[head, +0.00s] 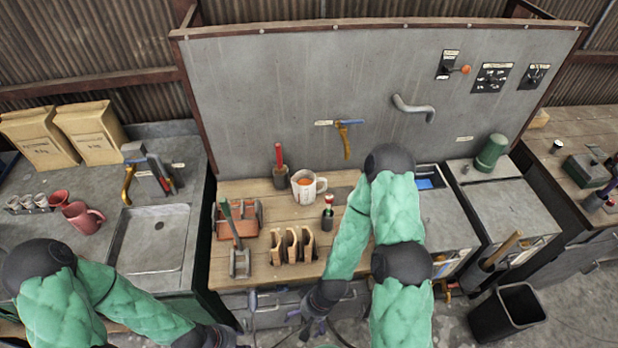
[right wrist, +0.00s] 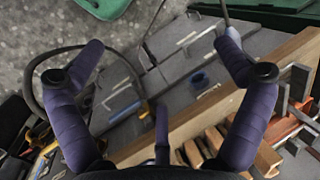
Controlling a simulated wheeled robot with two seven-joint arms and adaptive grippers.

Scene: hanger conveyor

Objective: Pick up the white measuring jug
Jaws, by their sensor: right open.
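The white measuring jug (head: 305,187) stands upright on the wooden workbench (head: 345,180), with an orange mark on its side and its handle to the right. It does not show in the right wrist view. My right gripper (head: 312,326) is low at the bench's front edge, well below the jug in the picture and apart from it. In the right wrist view its two purple fingers (right wrist: 162,45) are spread wide, with nothing held between them. My left gripper (head: 208,338) is at the bottom edge, partly cut off, its fingers unclear.
A red-handled tool (head: 280,168) stands left of the jug and a small red-topped bottle (head: 328,213) stands right-front. A wooden rack (head: 293,246) sits in front. The bench edge (right wrist: 230,100) and grey drawer fronts (right wrist: 190,70) lie near my right fingers.

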